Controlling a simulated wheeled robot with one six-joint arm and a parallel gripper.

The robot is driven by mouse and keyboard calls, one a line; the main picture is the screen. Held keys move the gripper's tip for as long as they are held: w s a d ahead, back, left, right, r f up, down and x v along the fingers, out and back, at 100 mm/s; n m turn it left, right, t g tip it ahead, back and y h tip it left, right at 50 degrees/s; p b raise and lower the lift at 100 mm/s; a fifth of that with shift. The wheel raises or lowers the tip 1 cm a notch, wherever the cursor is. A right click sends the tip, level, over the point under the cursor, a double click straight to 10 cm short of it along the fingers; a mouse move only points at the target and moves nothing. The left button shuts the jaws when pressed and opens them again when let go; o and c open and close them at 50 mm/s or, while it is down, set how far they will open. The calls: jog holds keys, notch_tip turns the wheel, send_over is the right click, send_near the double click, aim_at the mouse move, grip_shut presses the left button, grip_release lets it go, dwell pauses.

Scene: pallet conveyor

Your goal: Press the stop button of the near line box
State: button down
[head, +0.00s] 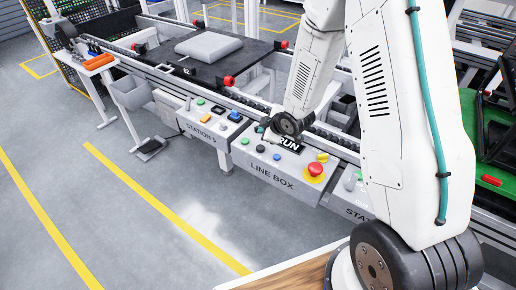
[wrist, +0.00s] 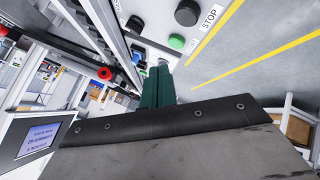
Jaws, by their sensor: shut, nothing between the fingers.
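The line box (head: 262,172) is a grey sloped panel on the near side of the conveyor. Its stop button is black (head: 260,148), right of a green button (head: 245,141). In the wrist view the black stop button (wrist: 188,12) sits beside the STOP label (wrist: 210,17), with the green button (wrist: 176,41) nearer my fingers. My gripper (wrist: 160,70) is shut and empty, its dark green fingers together, pointing toward the panel near the green button. I cannot tell the exact gap. In the head view my wrist hides most of the gripper above the box's back edge.
A red mushroom button (head: 315,170) and a yellow button (head: 322,157) sit at the box's right end. A RUN sign (head: 288,143) stands behind. The Station 5 box (head: 205,123) is to the left. Grey floor in front is clear.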

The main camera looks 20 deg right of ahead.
aim_at(263, 149)
jog(key=shift+f, duration=2.95)
jog(key=shift+f, duration=0.1)
jog(key=shift+f, duration=0.3)
jog(key=shift+f, duration=0.55)
jog(key=shift+r, duration=0.1)
dwell(0.5)
jog(key=shift+r, duration=0.9)
jog(key=shift+r, duration=2.5)
jog(key=shift+w, duration=0.1)
